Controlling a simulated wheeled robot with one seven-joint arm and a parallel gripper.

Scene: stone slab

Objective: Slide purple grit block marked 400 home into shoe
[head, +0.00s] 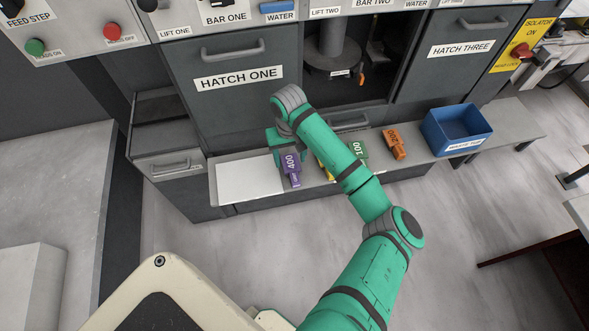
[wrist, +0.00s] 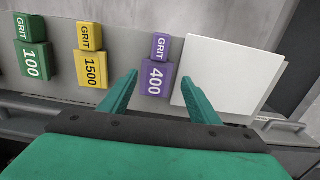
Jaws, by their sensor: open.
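The purple grit block marked 400 (head: 291,163) lies on the grey ledge below the hatches, beside a white sheet. It also shows in the wrist view (wrist: 157,78), with its narrow GRIT end at the top. My gripper (wrist: 160,79) is open and empty, its two green fingers pointing toward the block, one to each side in the picture. I cannot tell how far the fingertips are from it. In the head view my arm partly covers the gripper behind the block. I cannot identify the shoe; a round dark head (head: 333,62) on a column shows in the open middle bay.
Yellow 1500 (wrist: 92,69), green 100 (wrist: 33,61) and orange 200 (head: 395,144) blocks lie along the ledge. A blue bin (head: 436,139) stands to their right. The white sheet (head: 249,179) is clear. HATCH ONE (head: 238,85) and HATCH THREE (head: 455,55) are shut.

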